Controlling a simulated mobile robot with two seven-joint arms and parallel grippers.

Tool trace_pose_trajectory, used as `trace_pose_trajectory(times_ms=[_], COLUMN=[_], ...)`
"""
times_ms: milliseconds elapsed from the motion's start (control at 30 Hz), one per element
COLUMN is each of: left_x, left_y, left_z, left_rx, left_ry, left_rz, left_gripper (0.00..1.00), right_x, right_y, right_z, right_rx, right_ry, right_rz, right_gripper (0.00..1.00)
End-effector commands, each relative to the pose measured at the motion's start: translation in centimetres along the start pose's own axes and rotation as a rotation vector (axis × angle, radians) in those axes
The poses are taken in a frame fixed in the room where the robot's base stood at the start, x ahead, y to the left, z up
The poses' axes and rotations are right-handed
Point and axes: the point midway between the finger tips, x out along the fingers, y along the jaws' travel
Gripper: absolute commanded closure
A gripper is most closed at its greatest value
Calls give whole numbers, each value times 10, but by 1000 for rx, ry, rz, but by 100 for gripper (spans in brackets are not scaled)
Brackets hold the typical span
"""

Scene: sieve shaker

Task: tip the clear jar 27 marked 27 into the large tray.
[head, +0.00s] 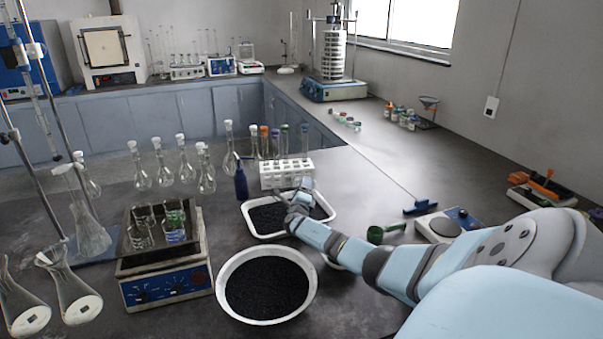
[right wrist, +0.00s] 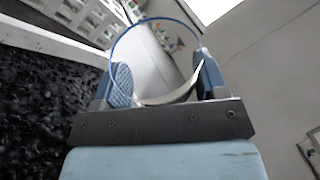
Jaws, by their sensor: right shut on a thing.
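My right gripper (head: 298,204) is shut on a clear jar (head: 306,184) and holds it above the white rectangular tray. In the right wrist view the jar shows as a clear round shape with a blue edge (right wrist: 150,21) between the two fingers (right wrist: 160,85). A pale curved band crosses its lower part. No number is readable, and I cannot tell its exact tilt or what is in it. The large tray (head: 253,233) has black granules inside, which also fill the left of the right wrist view (right wrist: 40,115). My left gripper is not in view.
A round white bowl (head: 224,306) of black granules stands in front of the tray. A white tube rack (head: 285,176) and a blue bottle (head: 241,183) stand behind it. A hotplate (head: 165,290) with beakers is at left. A green scoop (head: 376,234) lies at right.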

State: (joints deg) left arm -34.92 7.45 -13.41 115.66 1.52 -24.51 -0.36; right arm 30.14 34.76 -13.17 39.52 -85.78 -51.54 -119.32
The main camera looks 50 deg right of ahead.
Motion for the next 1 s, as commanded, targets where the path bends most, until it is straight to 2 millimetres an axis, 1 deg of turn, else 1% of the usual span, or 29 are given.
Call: trace_pose_trajectory(times_ms=[33,100,233,433,533,600,733,1000], left_x=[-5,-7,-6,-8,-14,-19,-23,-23], left_y=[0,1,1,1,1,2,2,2], left_z=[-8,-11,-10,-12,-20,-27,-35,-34], left_rx=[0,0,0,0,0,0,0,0], left_ry=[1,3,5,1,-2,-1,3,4], left_rz=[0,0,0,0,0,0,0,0], left_gripper=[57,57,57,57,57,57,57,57], right_x=[2,2,1,2,2,1,0,0], right_y=[-5,-3,0,-2,-4,-2,1,5], right_z=[1,-1,-3,-2,0,0,-2,-4], right_rx=[52,98,118,138,239,322,431,458], right_ry=[24,45,53,62,108,144,193,205], right_rz=[20,39,48,57,98,133,177,188], right_gripper=[62,62,62,62,62,62,62,62])
